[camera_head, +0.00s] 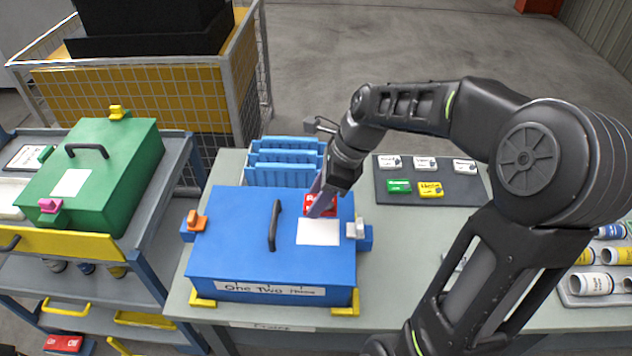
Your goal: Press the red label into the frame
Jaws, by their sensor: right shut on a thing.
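My right gripper (319,203) reaches in from the right over the blue case (230,240). It is shut on the red label (311,208), which the fingers partly cover. The red label is at the far edge of a white rectangle (318,232) on the case lid; whether it touches the lid I cannot tell. No separate frame outline can be made out around the white rectangle. My left gripper is not in view.
The blue case has a dark handle (273,225), an orange latch (196,220) and a grey latch (355,228). Behind it stands a blue rack (283,163). A dark tray (388,200) holds several labels. A green case (125,145) is on a cart at left.

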